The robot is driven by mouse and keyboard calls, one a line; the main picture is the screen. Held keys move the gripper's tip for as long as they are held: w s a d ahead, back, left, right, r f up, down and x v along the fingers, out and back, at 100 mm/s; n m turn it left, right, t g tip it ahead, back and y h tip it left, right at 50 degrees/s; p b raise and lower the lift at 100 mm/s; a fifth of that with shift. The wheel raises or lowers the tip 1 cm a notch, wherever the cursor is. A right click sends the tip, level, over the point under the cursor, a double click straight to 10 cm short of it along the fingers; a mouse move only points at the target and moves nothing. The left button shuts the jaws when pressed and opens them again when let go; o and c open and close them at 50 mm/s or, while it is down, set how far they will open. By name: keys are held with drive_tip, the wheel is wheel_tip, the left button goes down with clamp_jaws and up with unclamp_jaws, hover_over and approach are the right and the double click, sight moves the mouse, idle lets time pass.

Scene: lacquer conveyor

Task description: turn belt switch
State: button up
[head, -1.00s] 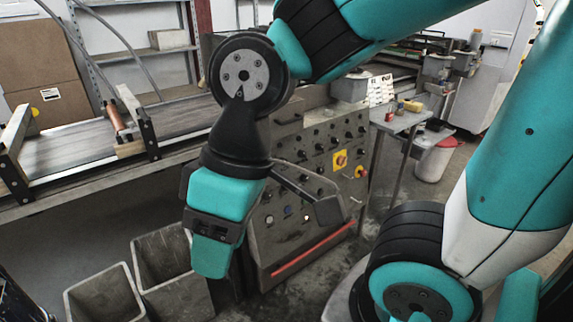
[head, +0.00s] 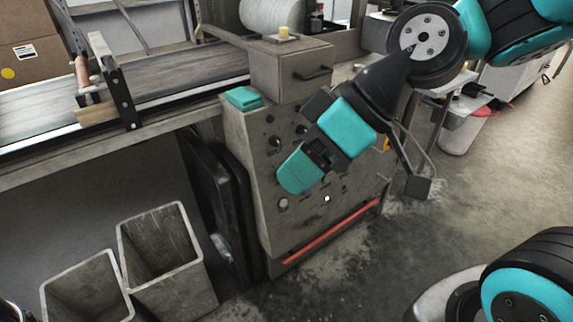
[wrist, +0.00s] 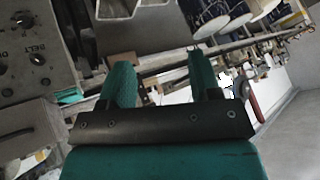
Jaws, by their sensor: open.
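The grey control cabinet (head: 245,165) with dark knobs on its sloped face stands at mid-picture in the head view. In the wrist view its panel (wrist: 60,75) fills the upper left, with a dark knob (wrist: 37,58) by lettering that seems to read BELT. I cannot tell which knob this is in the head view. My gripper (head: 296,172) hangs tilted in front of the panel and hides part of it. In the wrist view my gripper (wrist: 160,78) has its two teal fingers spread apart with nothing between them, pointing away from the knob.
A conveyor (head: 130,92) runs along the left. Two grey bins (head: 190,275) stand on the floor below it. A teal object (head: 243,97) and a yellow piece (head: 284,33) sit on top of the cabinet. Bare floor (head: 350,265) lies in front of the cabinet.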

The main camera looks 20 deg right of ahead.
drive_tip(key=w+d+f+n+t+y+b, duration=0.1)
drive_tip(key=w+f+t+y+b, duration=0.25)
drive_tip(key=w+f+b, duration=0.55)
drive_tip(key=m+t+h+b, duration=0.25)
drive_tip(key=t+b, duration=0.85)
drive_tip(key=b, duration=0.7)
approach(281, 144)
drive_tip(key=shift+h, duration=0.4)
drive_tip(key=p+x, duration=0.1)
drive_tip(key=x, duration=0.2)
drive_tip(key=p+x, duration=0.2)
drive_tip(key=x, duration=0.1)
drive_tip(key=p+x, duration=0.2)
drive_tip(key=x, duration=0.1)
drive_tip(key=shift+w+a+r, duration=0.1)
drive_tip(key=shift+w+a, duration=0.15)
drive_tip(key=shift+a, duration=0.2)
drive_tip(key=c, duration=0.9)
